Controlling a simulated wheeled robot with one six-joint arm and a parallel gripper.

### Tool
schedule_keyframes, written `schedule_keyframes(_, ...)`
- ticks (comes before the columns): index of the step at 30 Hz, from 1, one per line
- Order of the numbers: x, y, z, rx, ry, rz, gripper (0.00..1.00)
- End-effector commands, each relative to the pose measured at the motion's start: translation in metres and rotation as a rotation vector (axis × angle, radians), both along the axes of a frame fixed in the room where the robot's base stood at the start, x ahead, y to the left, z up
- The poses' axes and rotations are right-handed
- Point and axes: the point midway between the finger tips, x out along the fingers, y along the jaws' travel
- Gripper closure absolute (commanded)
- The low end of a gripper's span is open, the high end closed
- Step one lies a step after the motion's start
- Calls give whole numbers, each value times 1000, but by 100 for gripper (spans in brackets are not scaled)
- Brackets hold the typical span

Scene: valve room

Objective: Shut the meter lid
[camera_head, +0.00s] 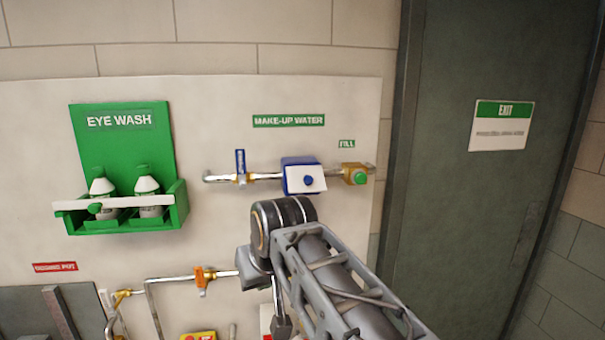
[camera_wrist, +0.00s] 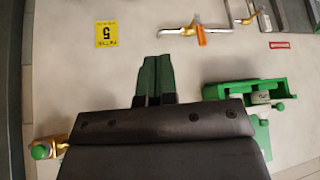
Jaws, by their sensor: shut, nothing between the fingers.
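The meter (camera_head: 302,163) is a blue box in the pipe under the MAKE-UP WATER label in the head view. A white plate with a blue round knob, seemingly the lid (camera_head: 314,184), shows at its front, slightly askew. I cannot tell how far open it stands. My gripper (camera_wrist: 153,62) shows in the wrist view with its two green fingers together and nothing between them. The wrist view does not show the meter; my dark gripper body blocks much of that picture. In the head view my arm stands below the meter and its fingertips cannot be made out.
A brass fill fitting with a green knob (camera_head: 360,177) is right of the meter, a blue-handled valve (camera_head: 240,168) left. The green eye wash station (camera_head: 123,160) juts out further left. Lower pipes carry an orange valve (camera_head: 203,277). A grey door (camera_head: 480,220) is at right.

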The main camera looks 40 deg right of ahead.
Motion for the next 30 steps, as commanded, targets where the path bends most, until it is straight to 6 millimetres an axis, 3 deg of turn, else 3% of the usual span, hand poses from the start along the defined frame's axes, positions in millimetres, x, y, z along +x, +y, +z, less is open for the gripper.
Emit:
schedule_keyframes(1, 9, -15, 30, 2, -22, -40, 100)
schedule_keyframes(6, 20, -60, 117, 1, -77, -140, 100)
schedule_keyframes(9, 18, -81, 159, -7, -107, -185, 100)
schedule_keyframes(15, 4, -110, 214, -29, -150, -247, 100)
schedule_keyframes(23, -8, -124, 241, -51, -175, -280, 100)
schedule_keyframes(30, 6, -132, 223, -53, -176, -281, 100)
